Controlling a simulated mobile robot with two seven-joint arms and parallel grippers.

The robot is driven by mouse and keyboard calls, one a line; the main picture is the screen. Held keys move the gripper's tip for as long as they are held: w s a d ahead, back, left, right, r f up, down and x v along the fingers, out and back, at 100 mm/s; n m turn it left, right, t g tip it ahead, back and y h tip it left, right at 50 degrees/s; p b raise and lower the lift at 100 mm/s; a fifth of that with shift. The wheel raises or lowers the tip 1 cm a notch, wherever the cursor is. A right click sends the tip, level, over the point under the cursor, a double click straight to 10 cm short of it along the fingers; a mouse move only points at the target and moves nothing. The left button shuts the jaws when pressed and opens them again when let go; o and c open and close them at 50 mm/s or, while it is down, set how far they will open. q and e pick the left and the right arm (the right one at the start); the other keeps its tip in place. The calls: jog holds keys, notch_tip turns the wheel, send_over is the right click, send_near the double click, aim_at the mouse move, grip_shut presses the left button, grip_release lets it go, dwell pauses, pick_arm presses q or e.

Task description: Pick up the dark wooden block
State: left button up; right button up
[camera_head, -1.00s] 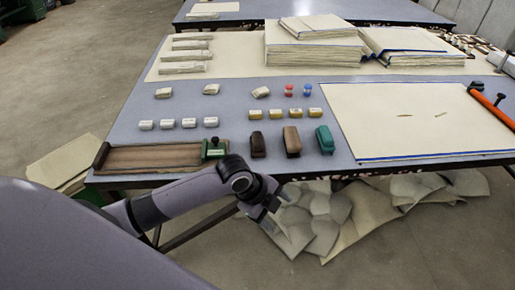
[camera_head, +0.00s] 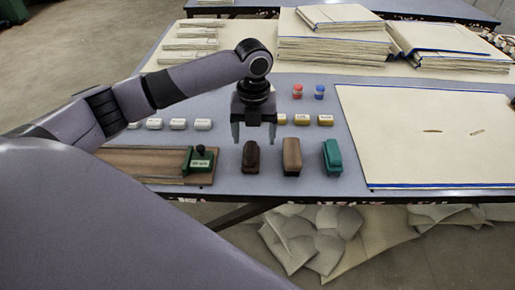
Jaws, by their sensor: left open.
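The dark wooden block (camera_head: 250,157) stands near the front edge of the grey-blue table (camera_head: 225,183). A lighter brown block (camera_head: 292,157) is to its right, and a teal block (camera_head: 332,157) is farther right. My left gripper (camera_head: 254,138) points down with its two fingers spread. It hangs just above and around the top of the dark block in the picture; I cannot tell whether it touches it. Nothing is seen held in it. My right gripper is not in view.
A wooden tray with a green device (camera_head: 201,158) is left of the dark block. Small yellow blocks (camera_head: 325,120) and white blocks (camera_head: 203,124) stand in a row behind. A large cream sheet (camera_head: 440,150) covers the right side. Paper stacks are at the back.

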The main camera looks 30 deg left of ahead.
aim_at(250, 149)
pick_arm(q)
jog(key=f, duration=0.5)
jog(key=shift+s+a+f+b, duration=0.35)
jog(key=shift+s, duration=0.05)
jog(key=shift+f, duration=0.3)
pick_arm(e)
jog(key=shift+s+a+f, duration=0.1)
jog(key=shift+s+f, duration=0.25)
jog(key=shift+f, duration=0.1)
pick_arm(q)
jog(key=shift+c, duration=0.3)
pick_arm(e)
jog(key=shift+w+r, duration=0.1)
pick_arm(q)
jog(key=c, duration=1.2)
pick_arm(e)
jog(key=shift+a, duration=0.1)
pick_arm(q)
jog(key=shift+r+p, duration=1.3)
jog(key=shift+r, duration=8.7)
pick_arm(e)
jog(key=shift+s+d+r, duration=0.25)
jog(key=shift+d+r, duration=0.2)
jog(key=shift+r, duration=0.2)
